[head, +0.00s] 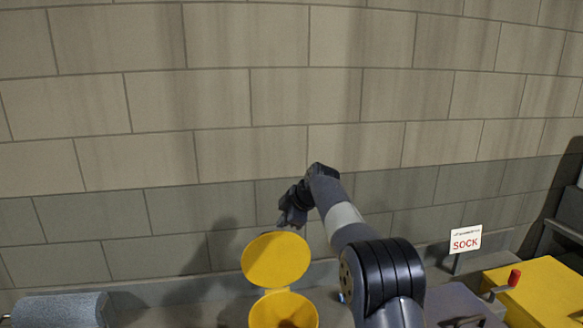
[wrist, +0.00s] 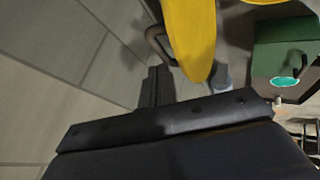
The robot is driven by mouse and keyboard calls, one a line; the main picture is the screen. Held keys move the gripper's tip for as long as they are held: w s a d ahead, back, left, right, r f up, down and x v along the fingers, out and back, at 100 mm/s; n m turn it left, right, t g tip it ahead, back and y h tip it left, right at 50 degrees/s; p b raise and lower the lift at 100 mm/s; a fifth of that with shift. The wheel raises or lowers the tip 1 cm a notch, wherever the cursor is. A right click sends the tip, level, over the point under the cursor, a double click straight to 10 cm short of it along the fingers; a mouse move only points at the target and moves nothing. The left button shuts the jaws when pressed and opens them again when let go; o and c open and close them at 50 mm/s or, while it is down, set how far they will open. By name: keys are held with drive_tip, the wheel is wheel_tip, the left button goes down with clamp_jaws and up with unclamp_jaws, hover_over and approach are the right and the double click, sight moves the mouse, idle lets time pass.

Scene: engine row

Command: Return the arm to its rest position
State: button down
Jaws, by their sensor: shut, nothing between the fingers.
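My gripper (head: 288,220) is at the end of my raised arm, close to the block wall and just above the round yellow lid (head: 275,259). Its fingers are shut and empty. In the wrist view the dark fingers (wrist: 157,86) point up the picture, and the yellow lid (wrist: 190,38) shows edge-on just beyond them. The lid stands open on a yellow bin (head: 284,311). I cannot tell whether the gripper touches the lid.
A grey roll (head: 60,310) lies at the lower left. At right are a SOCK sign (head: 466,240) and a yellow box (head: 545,292) by a red-tipped lever (head: 514,277). A green box (wrist: 284,55) shows in the wrist view. The wall (head: 280,95) stands behind.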

drive_tip(key=f, duration=0.1)
drive_tip(key=a+f, duration=0.1)
drive_tip(key=f, duration=0.1)
drive_tip(key=shift+w+a, duration=0.2)
drive_tip(key=shift+a, duration=0.15)
drive_tip(key=shift+d, duration=0.1)
